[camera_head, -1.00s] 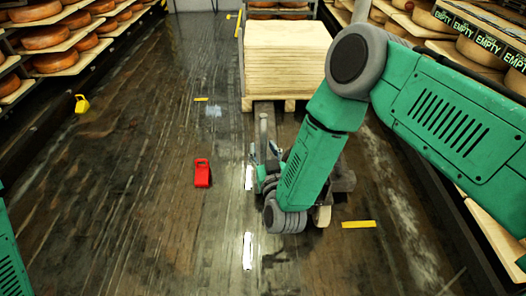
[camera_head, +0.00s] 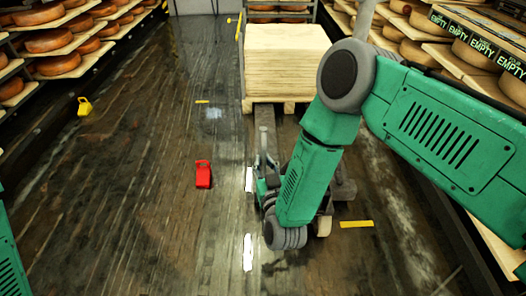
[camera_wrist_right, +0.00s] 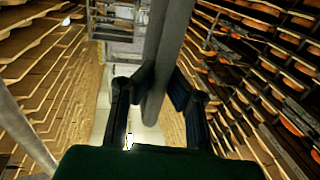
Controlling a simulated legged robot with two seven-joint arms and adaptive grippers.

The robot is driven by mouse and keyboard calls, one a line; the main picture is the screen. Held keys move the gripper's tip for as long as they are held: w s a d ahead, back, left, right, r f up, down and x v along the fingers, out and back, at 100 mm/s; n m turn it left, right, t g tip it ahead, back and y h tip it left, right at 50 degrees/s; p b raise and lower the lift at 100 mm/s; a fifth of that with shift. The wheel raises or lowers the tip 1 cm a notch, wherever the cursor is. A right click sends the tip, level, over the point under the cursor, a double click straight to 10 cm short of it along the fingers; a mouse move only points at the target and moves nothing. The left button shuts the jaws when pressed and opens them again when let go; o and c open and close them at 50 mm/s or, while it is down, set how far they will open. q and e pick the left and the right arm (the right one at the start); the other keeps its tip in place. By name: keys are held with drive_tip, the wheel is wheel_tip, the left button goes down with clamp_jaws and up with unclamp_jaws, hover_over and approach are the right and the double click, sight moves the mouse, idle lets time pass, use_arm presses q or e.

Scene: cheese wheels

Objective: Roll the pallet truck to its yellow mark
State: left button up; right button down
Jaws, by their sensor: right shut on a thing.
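The pallet truck (camera_head: 343,188) stands on the dark wet floor in the middle of the head view, mostly hidden behind my right forearm. A pale wheel shows beside my wrist. A yellow mark (camera_head: 356,224) lies on the floor just to the right of that wheel, apart from it. A smaller yellow mark (camera_head: 202,102) lies farther off to the left. In the right wrist view my right gripper (camera_wrist_right: 158,92) is shut on a grey bar (camera_wrist_right: 172,45), which looks like the truck's handle. My left gripper is out of view; only green arm parts show at the left edge.
A pallet loaded with pale boards (camera_head: 285,55) stands just beyond the truck. A red object (camera_head: 203,174) and a yellow one (camera_head: 84,106) stand on the floor to the left. Cheese shelves line both sides.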

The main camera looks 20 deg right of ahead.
drive_tip(key=shift+s+a+r, duration=0.15)
drive_tip(key=shift+s, duration=0.2)
drive_tip(key=c, duration=1.8)
unclamp_jaws()
drive_tip(key=shift+w, duration=0.1)
drive_tip(key=shift+o, duration=1.3)
drive_tip(key=shift+w, duration=0.15)
drive_tip(key=shift+w+d+f, duration=0.1)
drive_tip(key=shift+d+f, duration=0.1)
drive_tip(key=shift+d, duration=0.1)
drive_tip(key=shift+a+r, duration=0.1)
drive_tip(key=shift+a, duration=0.1)
